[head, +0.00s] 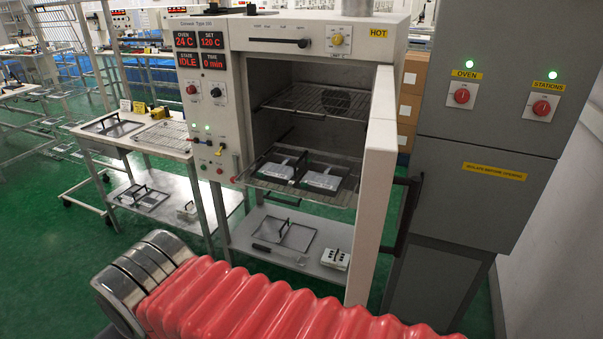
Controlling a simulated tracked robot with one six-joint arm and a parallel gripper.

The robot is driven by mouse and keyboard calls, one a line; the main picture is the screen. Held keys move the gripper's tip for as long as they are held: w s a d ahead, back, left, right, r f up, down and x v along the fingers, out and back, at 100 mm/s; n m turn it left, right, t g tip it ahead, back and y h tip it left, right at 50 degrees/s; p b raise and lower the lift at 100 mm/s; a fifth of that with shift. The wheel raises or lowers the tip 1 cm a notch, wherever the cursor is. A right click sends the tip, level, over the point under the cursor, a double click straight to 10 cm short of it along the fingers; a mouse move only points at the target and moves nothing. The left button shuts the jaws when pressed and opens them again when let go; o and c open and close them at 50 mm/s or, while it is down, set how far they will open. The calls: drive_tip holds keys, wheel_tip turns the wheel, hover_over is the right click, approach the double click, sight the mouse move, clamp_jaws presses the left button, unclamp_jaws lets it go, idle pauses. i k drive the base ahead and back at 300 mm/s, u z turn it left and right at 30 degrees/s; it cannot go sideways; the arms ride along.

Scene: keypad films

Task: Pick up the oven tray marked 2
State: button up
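Two dark trays, a left one (275,168) and a right one (328,182), lie side by side on the lower wire rack of the open oven (294,95). Each has a pale flat piece on it. A dark-framed tray (113,125) lies on the side cart's top, another (143,197) on its lower shelf. A further framed tray (289,234) lies on the shelf under the oven. I cannot read a 2 on any tray. My gripper is not in view; a red ribbed part of my arm fills the bottom front.
The oven door (372,195) stands open toward me at the right, its dark handle (408,215) outward. The upper rack (312,101) looks empty. The display reads 24 C and IDLE. A grey cabinet (480,220) stands right; green floor (60,270) is clear at left.

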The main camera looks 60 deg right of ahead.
sight(303, 165)
drive_tip(key=i, duration=2.35)
drive_tip(key=z, duration=2.7)
